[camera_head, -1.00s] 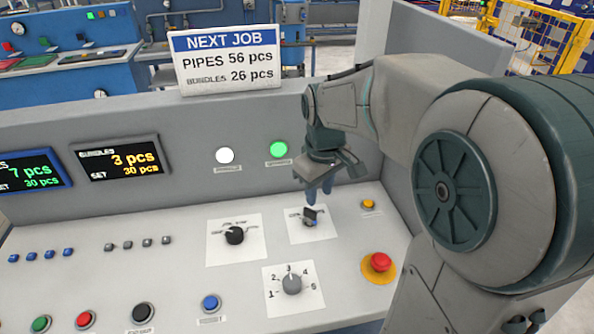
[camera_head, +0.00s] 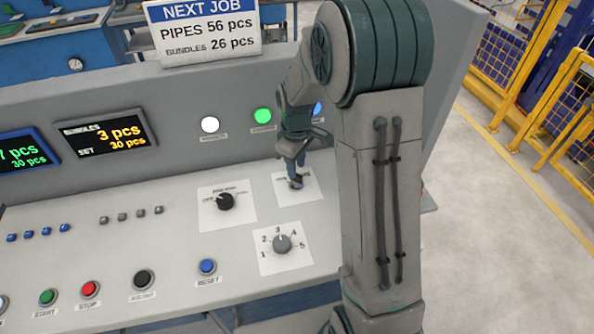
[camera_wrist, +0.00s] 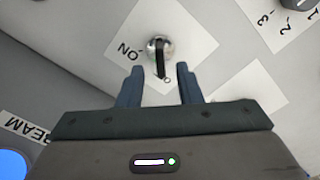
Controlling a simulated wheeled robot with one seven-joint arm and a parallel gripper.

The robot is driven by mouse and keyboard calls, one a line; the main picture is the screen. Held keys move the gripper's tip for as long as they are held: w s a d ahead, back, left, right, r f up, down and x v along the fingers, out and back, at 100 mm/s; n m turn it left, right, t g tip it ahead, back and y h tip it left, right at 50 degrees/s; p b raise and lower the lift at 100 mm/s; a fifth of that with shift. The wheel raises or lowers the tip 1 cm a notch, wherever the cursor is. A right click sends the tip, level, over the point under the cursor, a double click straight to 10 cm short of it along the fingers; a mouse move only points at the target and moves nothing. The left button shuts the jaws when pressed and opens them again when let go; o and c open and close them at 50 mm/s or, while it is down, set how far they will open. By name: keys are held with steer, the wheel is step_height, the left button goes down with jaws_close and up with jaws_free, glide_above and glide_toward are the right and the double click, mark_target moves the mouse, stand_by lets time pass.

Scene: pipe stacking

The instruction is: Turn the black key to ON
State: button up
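The black key (camera_wrist: 160,60) sits in a round silver lock (camera_wrist: 166,46) on a white label plate (camera_wrist: 198,38) in the wrist view. Its black bar points down the picture, toward my gripper. The word ON is printed to the left of the lock; another marking below the key is partly hidden. My gripper (camera_wrist: 160,70) is open, one finger on each side of the key's near end, with gaps to both. In the head view my gripper (camera_head: 296,184) is down at the key's plate (camera_head: 312,186) and mostly hides the key.
A black selector knob (camera_head: 225,202) is left of the key plate. A grey numbered knob (camera_head: 282,243) is in front of it. Blue, black, red and green buttons line the front. The panel's upright back (camera_head: 180,140) with white and green lamps rises behind my gripper.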

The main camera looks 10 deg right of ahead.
mark_target(296, 179)
steer(key=shift+f, duration=2)
jaws_close()
